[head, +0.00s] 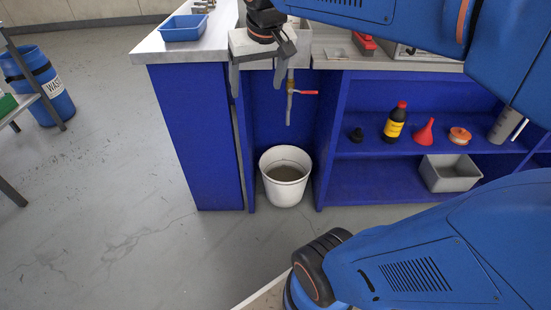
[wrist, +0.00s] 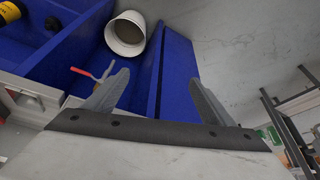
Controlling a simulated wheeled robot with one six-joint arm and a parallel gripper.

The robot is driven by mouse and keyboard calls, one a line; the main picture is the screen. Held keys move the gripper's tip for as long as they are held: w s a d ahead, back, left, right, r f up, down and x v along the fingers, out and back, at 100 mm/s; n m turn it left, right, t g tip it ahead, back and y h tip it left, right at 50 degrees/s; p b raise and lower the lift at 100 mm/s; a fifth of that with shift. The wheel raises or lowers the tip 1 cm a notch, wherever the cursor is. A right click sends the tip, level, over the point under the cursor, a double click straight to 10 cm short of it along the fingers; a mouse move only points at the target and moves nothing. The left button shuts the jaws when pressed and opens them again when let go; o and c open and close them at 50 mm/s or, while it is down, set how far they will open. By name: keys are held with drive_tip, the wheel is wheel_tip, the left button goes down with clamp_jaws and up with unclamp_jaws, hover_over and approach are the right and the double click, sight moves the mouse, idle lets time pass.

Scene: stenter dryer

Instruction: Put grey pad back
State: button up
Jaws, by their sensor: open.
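My gripper (head: 257,90) points down in front of the blue bench, over the floor side of the counter edge. Its two fingers stand wide apart with nothing between them; the wrist view also shows the open gripper (wrist: 160,78). I cannot make out a grey pad for sure. A small pale flat item (head: 336,53) lies on the counter beside a red-topped object, too small to identify. My arm hides part of the counter.
A white bucket (head: 286,174) stands on the floor below a red-handled tap (head: 303,92). A blue tray (head: 184,27) sits on the counter.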

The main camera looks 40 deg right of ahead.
drive_tip(key=s+a+f+n+y, duration=0.1)
drive_tip(key=s+a+f, duration=0.3)
drive_tip(key=s+f, duration=0.9)
drive_tip(key=shift+s+a+f+n, duration=0.25)
drive_tip(key=shift+s+n, duration=0.25)
drive_tip(key=shift+n, duration=0.3)
